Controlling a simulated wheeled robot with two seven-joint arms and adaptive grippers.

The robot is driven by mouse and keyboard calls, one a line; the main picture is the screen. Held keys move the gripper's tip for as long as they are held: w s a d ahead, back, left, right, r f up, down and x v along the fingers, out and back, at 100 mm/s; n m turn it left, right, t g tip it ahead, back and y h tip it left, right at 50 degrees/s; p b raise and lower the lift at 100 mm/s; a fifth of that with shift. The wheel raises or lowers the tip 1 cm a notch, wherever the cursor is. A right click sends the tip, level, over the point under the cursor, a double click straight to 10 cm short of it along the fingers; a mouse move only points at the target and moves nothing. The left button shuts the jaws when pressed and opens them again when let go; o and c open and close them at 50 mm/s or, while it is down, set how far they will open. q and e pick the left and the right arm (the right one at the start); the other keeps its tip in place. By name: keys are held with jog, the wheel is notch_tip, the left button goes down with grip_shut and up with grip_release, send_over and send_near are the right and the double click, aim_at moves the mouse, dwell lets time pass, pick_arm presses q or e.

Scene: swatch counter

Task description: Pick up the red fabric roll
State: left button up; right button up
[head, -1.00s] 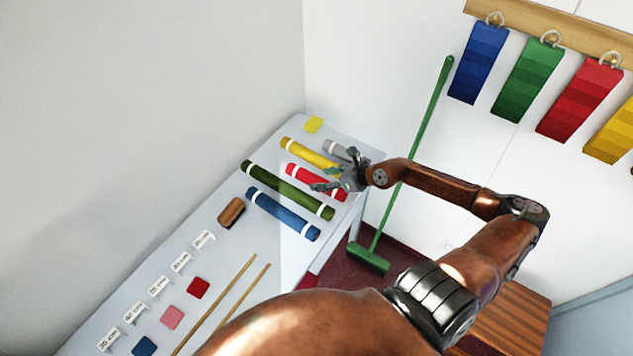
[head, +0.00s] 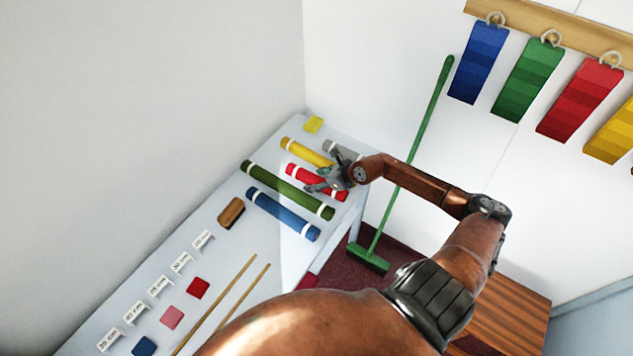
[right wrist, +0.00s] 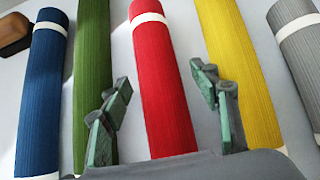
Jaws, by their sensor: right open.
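The red fabric roll (head: 303,176) lies on the counter between the dark green and yellow rolls, with white bands near its ends. My right gripper (head: 322,179) is over it and hides part of it in the head view. In the right wrist view the red roll (right wrist: 160,80) runs between the two open fingers (right wrist: 165,105), one on each side, with nothing held. Whether the fingers are down at the roll's height I cannot tell. My left gripper is not in view.
Close beside the red roll lie the green roll (head: 285,188) and the yellow roll (head: 307,152). A blue roll (head: 283,214) and a grey roll (right wrist: 300,50) lie farther out. A brown block (head: 231,212) and a green broom (head: 410,160) are nearby.

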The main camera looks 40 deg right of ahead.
jog(key=shift+c, duration=0.4)
jog(key=c, duration=1.3)
jog(key=shift+r, duration=0.15)
